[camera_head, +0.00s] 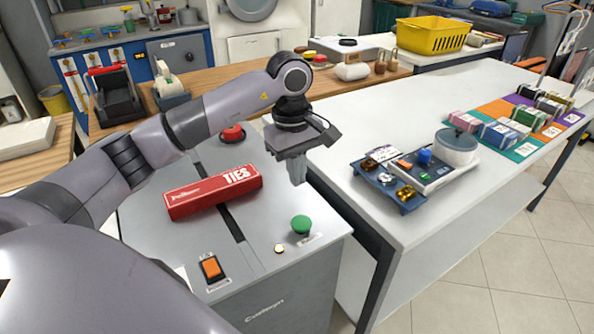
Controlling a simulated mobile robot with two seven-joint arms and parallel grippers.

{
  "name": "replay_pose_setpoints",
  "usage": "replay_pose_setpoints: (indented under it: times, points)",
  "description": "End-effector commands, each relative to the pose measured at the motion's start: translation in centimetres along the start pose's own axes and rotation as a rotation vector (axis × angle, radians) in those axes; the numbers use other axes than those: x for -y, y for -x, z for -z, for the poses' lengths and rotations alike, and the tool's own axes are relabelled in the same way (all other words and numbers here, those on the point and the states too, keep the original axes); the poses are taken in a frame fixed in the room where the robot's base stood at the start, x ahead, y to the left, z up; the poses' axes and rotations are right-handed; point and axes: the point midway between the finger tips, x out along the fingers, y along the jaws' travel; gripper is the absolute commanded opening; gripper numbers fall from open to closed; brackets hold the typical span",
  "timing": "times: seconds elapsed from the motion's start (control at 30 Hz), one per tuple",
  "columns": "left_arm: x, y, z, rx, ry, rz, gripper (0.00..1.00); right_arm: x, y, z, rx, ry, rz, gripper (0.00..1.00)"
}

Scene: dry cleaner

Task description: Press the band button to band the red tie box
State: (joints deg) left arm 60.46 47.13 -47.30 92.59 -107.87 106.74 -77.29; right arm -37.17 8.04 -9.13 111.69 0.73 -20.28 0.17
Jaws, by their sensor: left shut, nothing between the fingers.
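The red tie box (213,191) lies on top of the grey banding machine (165,238), across its dark slot. No band shows around the box. A green round button (301,225) sits at the machine's front right, with a small label beside it. An orange rocker switch (211,268) is at the front left, and a red round button (232,133) is at the back. My left gripper (297,174) is shut and empty, pointing down above the machine's right side, behind the green button and right of the box. My right gripper is not in view.
A white table (395,216) stands close on the right, with a blue tray (387,187) of small items, a round lidded container (457,147) and several bundles on coloured mats. A yellow basket (432,36) is at the back. The tiled floor at front right is clear.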

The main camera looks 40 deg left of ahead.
Motion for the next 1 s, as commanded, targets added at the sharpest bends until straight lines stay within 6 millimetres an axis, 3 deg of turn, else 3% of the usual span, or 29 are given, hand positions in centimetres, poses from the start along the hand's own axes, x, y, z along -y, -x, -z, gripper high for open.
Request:
replay_pose_setpoints:
  times: [0.3, 0.5, 0.7, 1.0]
  points:
    - [0.1, -6.9, -0.1, 0.004, 0.000, 0.005, 0.00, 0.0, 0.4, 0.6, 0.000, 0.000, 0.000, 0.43]
    - [0.0, -9.7, -0.1, 0.003, 0.000, 0.002, 0.00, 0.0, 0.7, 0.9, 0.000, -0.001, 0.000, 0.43]
    - [0.0, -10.8, 0.0, 0.001, 0.000, 0.000, 0.00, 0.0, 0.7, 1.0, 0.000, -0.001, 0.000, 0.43]
    - [0.0, -10.8, 0.0, 0.001, 0.000, 0.000, 0.00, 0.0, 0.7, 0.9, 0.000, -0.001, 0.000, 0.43]
